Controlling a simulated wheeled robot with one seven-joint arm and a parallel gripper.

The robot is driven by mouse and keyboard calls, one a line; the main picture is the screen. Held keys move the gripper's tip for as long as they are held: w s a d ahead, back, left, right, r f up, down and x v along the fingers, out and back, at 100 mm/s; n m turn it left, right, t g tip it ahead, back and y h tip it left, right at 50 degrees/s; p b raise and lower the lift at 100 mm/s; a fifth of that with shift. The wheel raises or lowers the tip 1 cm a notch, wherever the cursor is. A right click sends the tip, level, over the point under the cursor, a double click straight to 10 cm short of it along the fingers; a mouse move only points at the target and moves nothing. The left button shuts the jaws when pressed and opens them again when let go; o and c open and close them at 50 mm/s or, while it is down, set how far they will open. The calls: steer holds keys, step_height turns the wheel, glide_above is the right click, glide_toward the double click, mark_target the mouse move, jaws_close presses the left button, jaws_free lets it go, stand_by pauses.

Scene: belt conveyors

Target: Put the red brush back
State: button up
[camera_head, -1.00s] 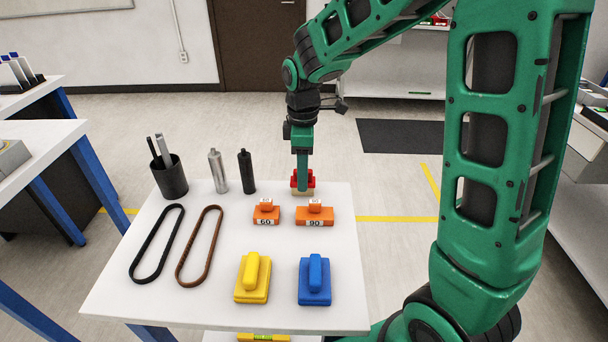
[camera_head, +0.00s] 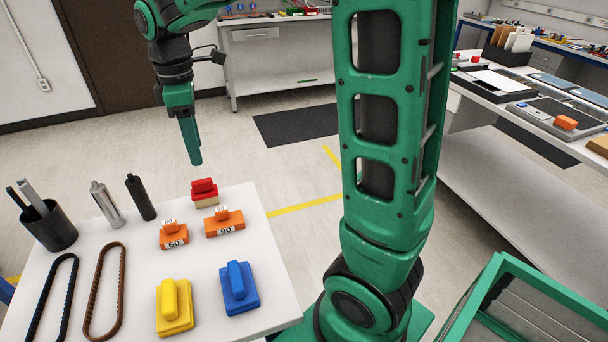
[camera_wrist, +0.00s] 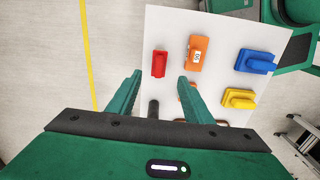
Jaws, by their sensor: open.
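The red brush (camera_head: 204,189), with a pale bristle base, stands on the far edge of the white table (camera_head: 262,240), behind the orange blocks. It also shows in the wrist view (camera_wrist: 159,64), beyond the fingertips and apart from them. My gripper (camera_head: 196,160) is raised above and beyond the table's far edge, a little left of the brush in the head view. In the wrist view its two fingers (camera_wrist: 160,80) are spread with nothing between them.
Orange blocks marked 60 (camera_head: 174,236) and 90 (camera_head: 225,224) stand close before the brush. A yellow block (camera_head: 174,308), a blue block (camera_head: 239,288), two belts, two cylinders and a black cup (camera_head: 50,228) share the table. A green-framed bin (camera_head: 480,295) stands at right.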

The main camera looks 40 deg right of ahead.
steer(key=s+d+f+m, duration=0.2)
steer(key=s+d+m, duration=0.3)
steer(key=s, duration=0.4)
steer(key=s+d+f+m, duration=0.2)
steer(key=s+d+m, duration=0.4)
steer(key=s+m, duration=0.2)
steer(key=s+d+f+m, duration=0.2)
steer(key=s+d+m, duration=0.4)
steer(key=s, duration=0.5)
steer(key=shift+d, duration=0.25)
